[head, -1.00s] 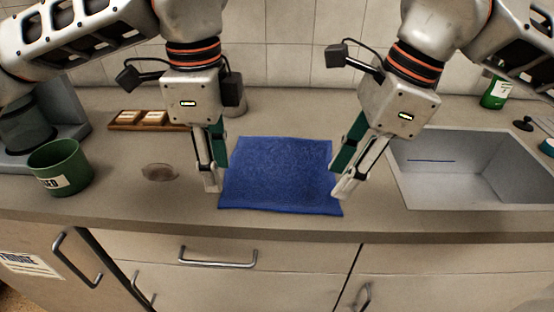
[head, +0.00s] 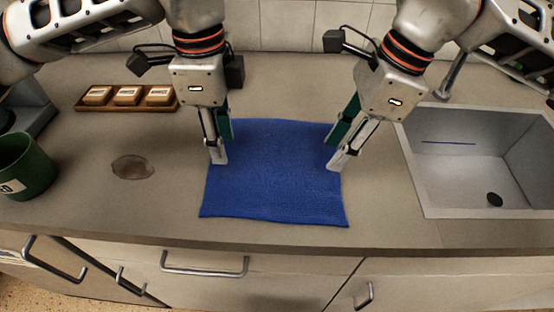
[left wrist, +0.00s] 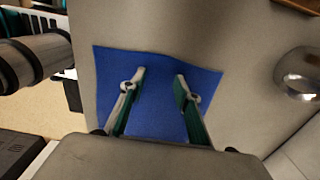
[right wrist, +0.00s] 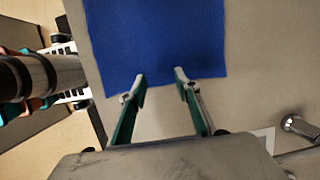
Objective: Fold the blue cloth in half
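The blue cloth (head: 272,185) lies flat and spread out on the counter, with its near edge close to the counter's front. My left gripper (head: 220,152) is above the cloth's left side toward the back; its fingers are apart with nothing between them in the left wrist view (left wrist: 158,78). The cloth (left wrist: 155,60) lies under those fingers. My right gripper (head: 342,155) is at the cloth's right edge toward the back. In the right wrist view its fingers (right wrist: 160,80) are apart at the border of the cloth (right wrist: 155,40). Whether either touches the cloth is unclear.
A sink (head: 470,170) is set into the counter at the right. A wooden tray (head: 125,106) with small labelled blocks is at the back left. A green cup (head: 25,165) stands at the far left. A brown round patch (head: 133,167) marks the counter left of the cloth.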

